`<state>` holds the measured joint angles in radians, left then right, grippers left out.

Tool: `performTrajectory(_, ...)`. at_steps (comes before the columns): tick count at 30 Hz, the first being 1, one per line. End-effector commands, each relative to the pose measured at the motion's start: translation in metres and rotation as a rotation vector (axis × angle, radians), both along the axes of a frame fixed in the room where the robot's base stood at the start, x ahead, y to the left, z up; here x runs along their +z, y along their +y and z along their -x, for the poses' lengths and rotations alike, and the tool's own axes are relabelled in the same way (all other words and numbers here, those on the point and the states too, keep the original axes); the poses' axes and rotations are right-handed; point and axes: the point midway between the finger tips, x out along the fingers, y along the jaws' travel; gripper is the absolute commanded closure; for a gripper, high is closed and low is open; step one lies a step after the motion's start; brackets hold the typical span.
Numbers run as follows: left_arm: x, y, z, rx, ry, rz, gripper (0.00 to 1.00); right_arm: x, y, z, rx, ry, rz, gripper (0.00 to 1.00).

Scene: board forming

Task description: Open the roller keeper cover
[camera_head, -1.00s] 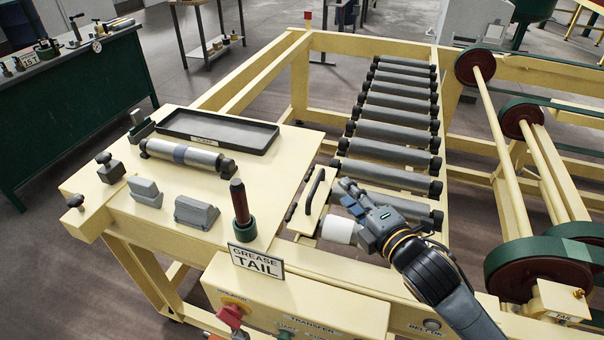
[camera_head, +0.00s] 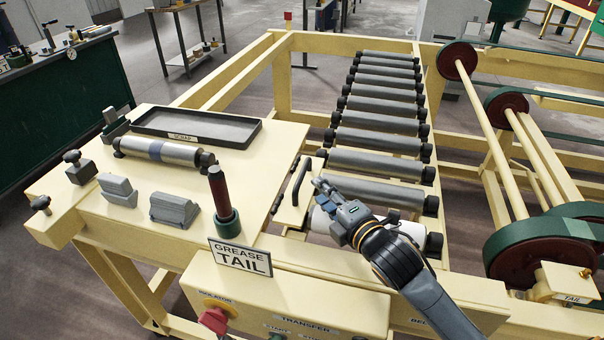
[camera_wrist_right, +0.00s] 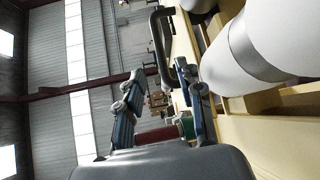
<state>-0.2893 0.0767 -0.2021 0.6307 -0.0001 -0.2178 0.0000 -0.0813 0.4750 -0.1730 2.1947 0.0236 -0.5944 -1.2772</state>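The roller keeper cover (camera_head: 291,213) is a small cream plate at the right edge of the cream bench top. It has a black upright bar handle (camera_head: 301,181) and looks closed, lying flat. My right gripper (camera_head: 318,184) is just right of the handle, fingers pointing left toward it. In the right wrist view, my right gripper (camera_wrist_right: 160,78) has its two fingers spread. The black handle (camera_wrist_right: 157,38) shows between and beyond the fingertips; I cannot tell whether they touch it. My left gripper is not in view.
A pale roller (camera_head: 322,222) lies under my right wrist, with several grey rollers (camera_head: 375,137) behind. The bench holds a tray (camera_head: 165,138), a loose roller (camera_head: 158,150), grey blocks (camera_head: 173,209) and a dark red upright handle (camera_head: 220,190). A "GREASE TAIL" sign (camera_head: 240,257) stands at the front.

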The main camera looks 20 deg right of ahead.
Motion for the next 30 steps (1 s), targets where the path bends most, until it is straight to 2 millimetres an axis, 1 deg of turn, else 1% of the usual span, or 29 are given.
performTrajectory(1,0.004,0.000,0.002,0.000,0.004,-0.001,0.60,0.002,0.003,-0.012,0.000,-0.001,-0.003,0.64)
performTrajectory(6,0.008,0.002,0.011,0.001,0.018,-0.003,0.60,-0.004,0.009,-0.048,0.001,0.000,-0.003,0.64)
performTrajectory(9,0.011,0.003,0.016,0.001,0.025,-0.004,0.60,-0.007,0.013,-0.066,0.000,-0.001,-0.002,0.64)
performTrajectory(12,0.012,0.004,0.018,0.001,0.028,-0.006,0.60,-0.009,0.015,-0.079,0.001,-0.001,-0.001,0.64)
performTrajectory(18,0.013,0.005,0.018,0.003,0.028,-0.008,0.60,-0.013,0.018,-0.092,0.002,0.000,0.000,0.64)
performTrajectory(27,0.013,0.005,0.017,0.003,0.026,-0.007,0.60,-0.013,0.018,-0.093,0.002,0.000,0.001,0.64)
performTrajectory(29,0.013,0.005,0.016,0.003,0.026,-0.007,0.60,-0.013,0.018,-0.093,0.002,0.000,0.001,0.76)
performTrajectory(30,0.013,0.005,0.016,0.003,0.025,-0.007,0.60,-0.013,0.018,-0.093,0.001,0.000,0.001,0.84)
